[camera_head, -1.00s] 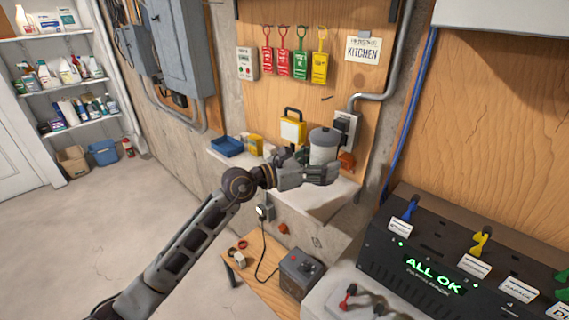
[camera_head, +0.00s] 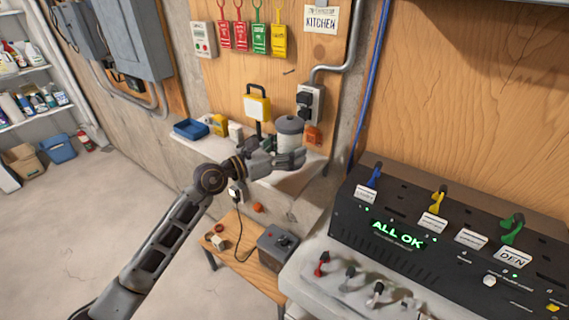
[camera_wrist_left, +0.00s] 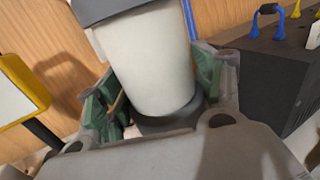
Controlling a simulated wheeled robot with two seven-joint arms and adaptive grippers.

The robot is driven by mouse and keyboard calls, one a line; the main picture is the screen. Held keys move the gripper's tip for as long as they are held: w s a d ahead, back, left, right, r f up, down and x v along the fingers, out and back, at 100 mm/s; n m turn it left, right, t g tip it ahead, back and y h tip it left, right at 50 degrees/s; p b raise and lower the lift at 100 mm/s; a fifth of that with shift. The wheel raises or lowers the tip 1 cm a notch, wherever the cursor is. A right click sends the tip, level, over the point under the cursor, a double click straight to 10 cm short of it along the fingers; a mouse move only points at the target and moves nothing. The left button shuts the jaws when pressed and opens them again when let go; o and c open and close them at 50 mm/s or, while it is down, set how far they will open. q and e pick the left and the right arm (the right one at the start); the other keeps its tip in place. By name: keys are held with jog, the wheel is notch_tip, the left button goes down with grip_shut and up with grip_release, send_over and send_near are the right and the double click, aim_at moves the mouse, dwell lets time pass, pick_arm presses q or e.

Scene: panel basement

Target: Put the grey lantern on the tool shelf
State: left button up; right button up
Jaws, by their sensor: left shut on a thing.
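The grey lantern (camera_head: 289,135) has a dark grey cap and a pale cylindrical body. My left gripper (camera_head: 288,160) is shut around its lower part in the head view. In the left wrist view the lantern (camera_wrist_left: 157,65) stands between the green-padded fingers (camera_wrist_left: 155,95), slightly tilted in the picture, with a dark base. In the head view its base is hidden by the fingers, so I cannot tell whether it touches the pale wall ledge (camera_head: 190,158) behind. That ledge may be the tool shelf; no label shows. My right gripper is not in view.
The ledge carries a blue tray (camera_head: 191,129), a yellow item (camera_head: 218,124) and a yellow work lamp (camera_head: 257,107). An outlet box (camera_head: 310,102) is close behind the lantern. A black panel (camera_head: 450,235) stands at right, a low wooden bench (camera_head: 232,257) below.

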pick_arm(q)
jog(key=shift+f, duration=1.05)
jog(key=shift+f+b, duration=0.3)
jog(key=shift+f, duration=1.6)
